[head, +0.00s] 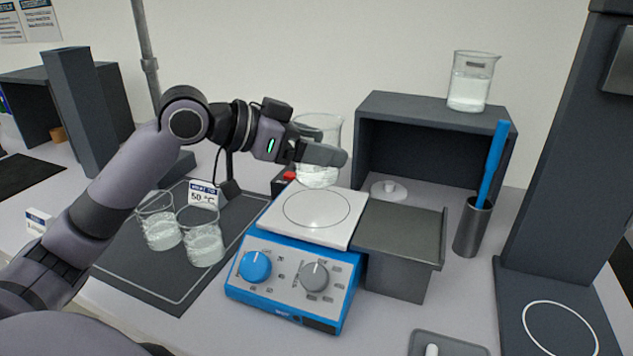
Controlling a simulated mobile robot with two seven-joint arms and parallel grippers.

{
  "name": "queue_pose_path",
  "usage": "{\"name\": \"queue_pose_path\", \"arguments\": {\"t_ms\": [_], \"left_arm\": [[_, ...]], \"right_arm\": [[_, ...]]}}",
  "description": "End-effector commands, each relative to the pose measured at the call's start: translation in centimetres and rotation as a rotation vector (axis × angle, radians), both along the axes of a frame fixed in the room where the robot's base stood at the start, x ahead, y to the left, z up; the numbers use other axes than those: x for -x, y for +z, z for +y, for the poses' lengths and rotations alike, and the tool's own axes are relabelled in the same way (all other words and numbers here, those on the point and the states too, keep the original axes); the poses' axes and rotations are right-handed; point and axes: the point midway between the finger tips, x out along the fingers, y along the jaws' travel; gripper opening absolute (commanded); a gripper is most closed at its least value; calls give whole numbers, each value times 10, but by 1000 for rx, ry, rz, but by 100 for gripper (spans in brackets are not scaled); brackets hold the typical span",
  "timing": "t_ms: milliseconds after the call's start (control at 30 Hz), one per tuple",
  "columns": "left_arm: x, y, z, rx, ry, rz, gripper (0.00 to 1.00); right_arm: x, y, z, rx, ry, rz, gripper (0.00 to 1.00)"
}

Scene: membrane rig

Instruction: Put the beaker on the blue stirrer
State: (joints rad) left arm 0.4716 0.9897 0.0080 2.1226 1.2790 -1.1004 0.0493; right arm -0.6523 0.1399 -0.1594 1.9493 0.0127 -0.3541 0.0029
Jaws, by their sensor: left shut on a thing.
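The blue stirrer (290,283) stands at the middle of the bench, with a white top plate (336,231) marked by a circle and two knobs on its front. My left gripper (322,153) is shut on a clear glass beaker (318,177) with some liquid in it. The gripper crosses the front of the beaker and hides part of it. The beaker is upright and shows at the back edge of the white plate. I cannot tell whether its base touches the plate. My right gripper is not in view.
Two beakers (204,246) stand on a dark mat (142,268) at left, by a sign. A grey box (400,240) adjoins the stirrer's right side. A dark shelf (400,112) behind carries another beaker (471,82). A metal cup (470,232) holds a blue rod.

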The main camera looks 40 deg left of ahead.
Motion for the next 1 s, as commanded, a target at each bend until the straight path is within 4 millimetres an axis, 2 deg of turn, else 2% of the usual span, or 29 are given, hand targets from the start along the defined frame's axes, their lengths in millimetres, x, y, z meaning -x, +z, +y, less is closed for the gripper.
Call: {"name": "queue_pose_path", "arguments": {"t_ms": [33, 267, 500, 933, 967, 1000], "left_arm": [[0, -8, 0, 3, -1, 1, 39], [0, -22, 0, 0, 0, -2, 39], [0, -52, 0, 2, 0, -1, 39], [0, -58, 0, 0, 1, -3, 39], [0, -58, 0, 0, 0, -1, 88], [0, -57, 0, 0, 0, -1, 100]], "right_arm": [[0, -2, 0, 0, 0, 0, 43], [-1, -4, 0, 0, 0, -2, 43], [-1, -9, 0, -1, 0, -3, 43], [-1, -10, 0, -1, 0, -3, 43], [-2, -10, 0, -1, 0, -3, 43], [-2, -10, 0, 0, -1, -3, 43]]}}
